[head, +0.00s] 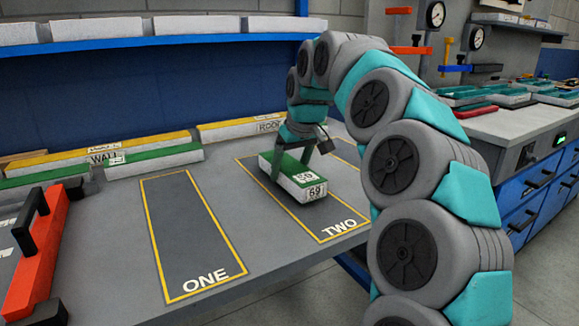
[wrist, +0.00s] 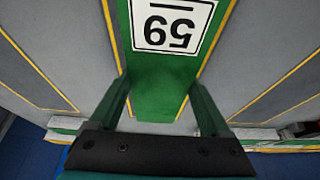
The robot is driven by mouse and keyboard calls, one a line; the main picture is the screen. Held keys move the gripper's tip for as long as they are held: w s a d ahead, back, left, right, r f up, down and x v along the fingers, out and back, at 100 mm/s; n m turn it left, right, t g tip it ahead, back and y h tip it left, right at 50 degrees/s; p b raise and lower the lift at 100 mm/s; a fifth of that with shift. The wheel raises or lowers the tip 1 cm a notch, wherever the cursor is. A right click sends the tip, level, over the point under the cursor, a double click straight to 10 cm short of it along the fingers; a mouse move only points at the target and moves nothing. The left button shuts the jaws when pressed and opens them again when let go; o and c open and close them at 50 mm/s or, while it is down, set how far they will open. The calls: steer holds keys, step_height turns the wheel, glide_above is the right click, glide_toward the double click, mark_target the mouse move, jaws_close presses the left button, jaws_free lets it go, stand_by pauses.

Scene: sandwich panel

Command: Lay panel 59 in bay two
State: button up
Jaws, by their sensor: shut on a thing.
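Panel 59 (head: 308,188) is a block with a green top, white sides and a "59" label. It also shows in the wrist view (wrist: 158,90), running lengthwise between my fingers. My gripper (head: 291,165) is shut on its long sides, and its two fingers show in the wrist view (wrist: 160,88). The panel is over bay two (head: 343,222), a yellow-outlined rectangle marked TWO. In the wrist view yellow lines show on both sides of the panel. I cannot tell whether its underside touches the table. My arm hides part of the bay's right side.
Bay one (head: 187,225) is empty, to the left. Behind it lie a green-topped panel (head: 150,160), a yellow-topped WALL block (head: 105,155) and a ROOF block (head: 255,127). A red bar with a black handle (head: 38,255) stands at the left. A bench (head: 500,130) stands right.

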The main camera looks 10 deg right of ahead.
steer(key=shift+f+b, duration=0.3)
steer(key=shift+f, duration=0.3)
stand_by(0.3)
steer(key=o, duration=1.3)
steer(key=shift+c, duration=0.2)
steer(key=shift+r, duration=0.15)
